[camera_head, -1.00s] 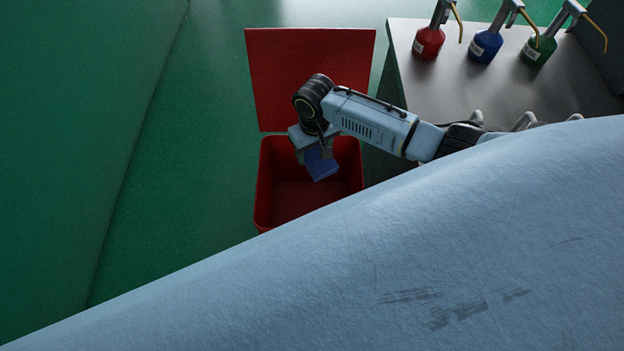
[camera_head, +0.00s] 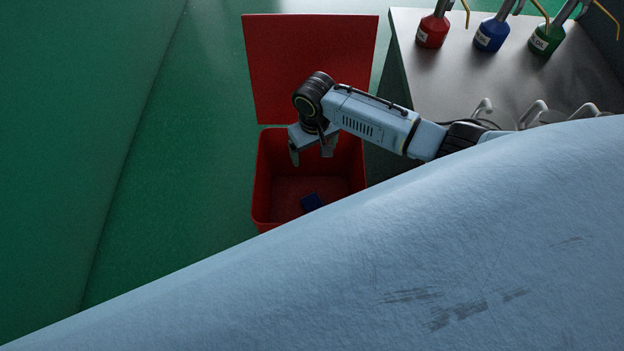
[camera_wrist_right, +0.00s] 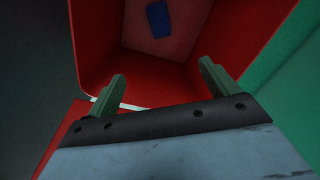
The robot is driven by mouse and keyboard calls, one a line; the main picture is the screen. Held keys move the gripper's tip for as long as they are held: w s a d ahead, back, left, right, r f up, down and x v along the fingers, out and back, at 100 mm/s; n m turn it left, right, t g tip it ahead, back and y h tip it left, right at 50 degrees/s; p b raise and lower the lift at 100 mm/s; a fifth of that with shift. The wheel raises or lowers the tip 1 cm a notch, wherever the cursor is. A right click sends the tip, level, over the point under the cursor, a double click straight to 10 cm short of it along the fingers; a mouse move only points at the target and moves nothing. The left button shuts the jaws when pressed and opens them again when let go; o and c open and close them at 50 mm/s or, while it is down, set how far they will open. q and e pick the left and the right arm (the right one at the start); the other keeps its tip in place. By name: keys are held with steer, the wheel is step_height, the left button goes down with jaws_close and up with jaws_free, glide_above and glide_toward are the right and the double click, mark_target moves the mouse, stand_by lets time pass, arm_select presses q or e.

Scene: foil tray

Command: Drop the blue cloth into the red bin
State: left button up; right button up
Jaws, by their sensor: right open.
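The blue cloth (camera_head: 311,202) lies inside the red bin (camera_head: 262,190), low down and apart from my gripper. In the right wrist view the cloth (camera_wrist_right: 158,19) lies on the bin's floor, with the bin's red wall (camera_wrist_right: 90,45) around it. The bin's lid (camera_head: 310,68) stands open behind it. My right gripper (camera_head: 312,160) is over the bin's opening, open and empty. Its two fingers are spread apart in the right wrist view (camera_wrist_right: 160,85). My left gripper is not in view.
A grey counter (camera_head: 450,70) stands right of the bin, with red (camera_head: 433,31), blue (camera_head: 491,34) and green (camera_head: 546,39) bottles on it. A green wall (camera_head: 70,130) is at the left. Green floor (camera_head: 200,150) is clear left of the bin.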

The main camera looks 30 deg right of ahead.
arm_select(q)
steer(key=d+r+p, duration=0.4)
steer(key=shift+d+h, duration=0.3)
arm_select(e)
step_height(320, 180, up, 13)
steer(key=shift+r, duration=0.2)
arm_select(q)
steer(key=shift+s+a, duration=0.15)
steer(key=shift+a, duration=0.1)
